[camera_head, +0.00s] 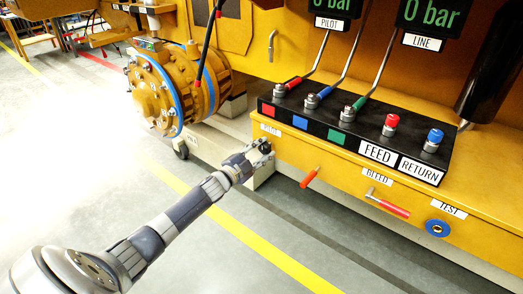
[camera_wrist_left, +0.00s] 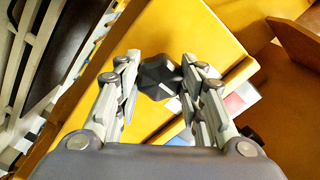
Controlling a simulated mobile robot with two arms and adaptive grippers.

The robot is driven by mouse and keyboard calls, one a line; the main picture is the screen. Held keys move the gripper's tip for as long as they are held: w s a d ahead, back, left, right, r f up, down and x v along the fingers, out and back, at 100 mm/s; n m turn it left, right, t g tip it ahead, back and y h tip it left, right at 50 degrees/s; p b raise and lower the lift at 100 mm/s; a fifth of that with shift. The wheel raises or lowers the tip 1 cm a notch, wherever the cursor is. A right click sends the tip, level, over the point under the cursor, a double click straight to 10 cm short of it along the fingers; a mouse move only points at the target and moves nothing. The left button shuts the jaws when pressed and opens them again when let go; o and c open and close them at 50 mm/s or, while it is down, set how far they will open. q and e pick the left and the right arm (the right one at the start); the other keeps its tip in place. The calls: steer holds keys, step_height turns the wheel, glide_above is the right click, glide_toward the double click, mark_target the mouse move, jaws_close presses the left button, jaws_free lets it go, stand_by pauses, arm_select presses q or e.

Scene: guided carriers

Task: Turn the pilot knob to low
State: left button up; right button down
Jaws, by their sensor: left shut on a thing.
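The pilot knob is a small black faceted knob (camera_head: 265,147) on the front face of the yellow machine, at its left corner. In the left wrist view the knob (camera_wrist_left: 160,77) sits between the two fingers. My left gripper (camera_head: 257,150) is shut on it, and the wrist view shows the fingers (camera_wrist_left: 162,85) at both sides of the knob. A white label (camera_head: 270,130) above the knob is partly readable; the knob's setting marks cannot be made out. My right gripper is not in view.
A black manifold block (camera_head: 350,131) with coloured squares and hose fittings lies on the ledge above. A red-handled lever (camera_head: 310,177) and the bleed lever (camera_head: 388,205) stick out to the right. An orange flanged valve (camera_head: 165,90) stands at the left. The floor in front is clear.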

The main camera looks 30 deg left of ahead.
arm_select(q)
steer(key=o, duration=1.1)
steer(key=shift+s, duration=0.15)
steer(key=s, duration=0.8)
steer(key=s+a, duration=0.1)
steer(key=s, duration=0.2)
steer(key=shift+s, duration=0.4)
